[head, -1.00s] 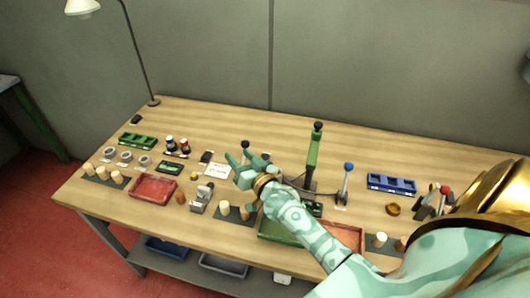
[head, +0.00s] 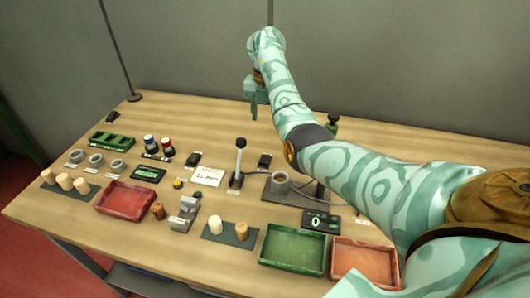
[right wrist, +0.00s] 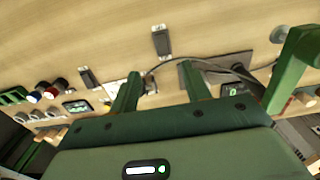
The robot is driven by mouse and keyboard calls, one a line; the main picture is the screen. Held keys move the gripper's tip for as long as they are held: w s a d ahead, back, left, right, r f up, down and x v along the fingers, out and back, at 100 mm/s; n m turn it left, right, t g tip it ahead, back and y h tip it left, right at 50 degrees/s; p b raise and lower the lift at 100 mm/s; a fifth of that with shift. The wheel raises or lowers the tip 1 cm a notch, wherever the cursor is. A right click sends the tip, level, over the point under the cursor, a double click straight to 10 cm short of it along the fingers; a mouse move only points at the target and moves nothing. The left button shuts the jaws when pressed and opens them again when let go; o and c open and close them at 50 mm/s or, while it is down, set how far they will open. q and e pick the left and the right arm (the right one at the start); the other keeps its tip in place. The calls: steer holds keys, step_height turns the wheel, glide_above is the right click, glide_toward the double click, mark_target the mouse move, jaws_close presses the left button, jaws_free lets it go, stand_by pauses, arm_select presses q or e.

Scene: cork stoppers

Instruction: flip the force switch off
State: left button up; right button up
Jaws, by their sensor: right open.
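Two small black switch-like blocks stand at the back of the bench, one near the middle (head: 265,160) and one further left (head: 194,158). They also show in the right wrist view, the middle one (right wrist: 161,42) ahead of the fingers and the other (right wrist: 87,78) to the left. Their labels are too small to read, so I cannot tell which is the force switch or how it is set. My right gripper (head: 254,108) is raised above the bench's back part, open and empty, apart from both. My left gripper is not in view.
A black-knobbed lever (head: 238,165) stands by a grey base with a ring (head: 280,183). A dark display (head: 320,220) reads 0. A green column (right wrist: 292,60) rises at right in the wrist view. Red (head: 125,197) and green (head: 293,249) trays line the front.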

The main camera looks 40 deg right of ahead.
mark_target(266, 156)
step_height(266, 156, down, 15)
steer(key=b, duration=0.6)
steer(key=shift+d+r, duration=0.1)
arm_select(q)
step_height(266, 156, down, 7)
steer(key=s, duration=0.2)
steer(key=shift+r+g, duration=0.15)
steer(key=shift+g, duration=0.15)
